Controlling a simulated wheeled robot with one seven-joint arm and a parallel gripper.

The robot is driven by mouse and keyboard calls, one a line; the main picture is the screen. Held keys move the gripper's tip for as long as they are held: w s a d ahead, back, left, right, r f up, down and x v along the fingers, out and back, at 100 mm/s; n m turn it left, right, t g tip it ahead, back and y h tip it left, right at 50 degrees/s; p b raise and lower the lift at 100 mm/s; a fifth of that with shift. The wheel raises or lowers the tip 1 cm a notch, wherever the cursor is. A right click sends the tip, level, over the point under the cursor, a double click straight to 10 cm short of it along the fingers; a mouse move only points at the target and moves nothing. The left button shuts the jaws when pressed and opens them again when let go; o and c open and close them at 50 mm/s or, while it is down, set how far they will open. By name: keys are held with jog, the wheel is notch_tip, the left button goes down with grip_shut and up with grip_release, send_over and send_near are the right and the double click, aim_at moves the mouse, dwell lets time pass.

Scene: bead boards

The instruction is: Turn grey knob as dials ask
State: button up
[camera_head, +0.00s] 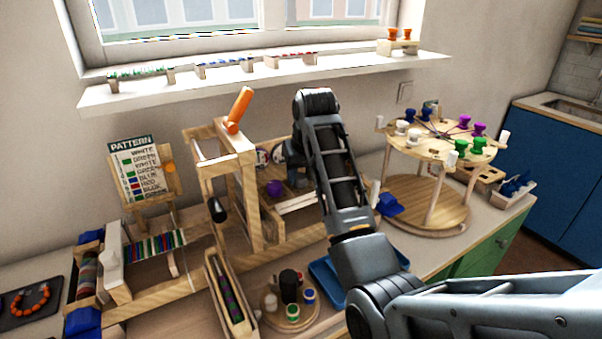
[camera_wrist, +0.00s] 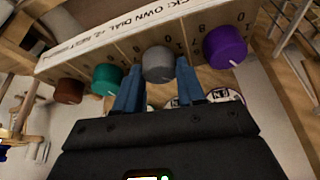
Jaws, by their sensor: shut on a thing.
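In the wrist view the grey knob (camera_wrist: 158,64) sits on a pale wooden panel, in a row with a brown knob, a green knob and a purple knob. My gripper (camera_wrist: 158,85) is shut on the grey knob, one blue finger on each side of it. A white pointer line shows on the knob's face. Round dials (camera_wrist: 222,96) show partly behind my right finger; their readings are too small or hidden to tell. In the head view my arm hides the grey knob, and two round dials (camera_head: 263,156) show partly behind the wooden frame.
The purple knob (camera_wrist: 225,46) is close on the right of my gripper, the green knob (camera_wrist: 106,79) close on the left, and the brown knob (camera_wrist: 69,91) beyond it. A wooden frame with an orange handle (camera_head: 239,108) stands left of my arm. A round two-tier stand (camera_head: 428,205) stands right.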

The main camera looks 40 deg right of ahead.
aim_at(305, 193)
dwell(0.4)
jog(key=o, duration=1)
jog(key=shift+o, duration=0.2)
jog(key=v, duration=0.7)
jog(key=shift+a+r+b, duration=0.15)
jog(key=shift+r+b, duration=0.2)
jog(key=shift+s, duration=0.15)
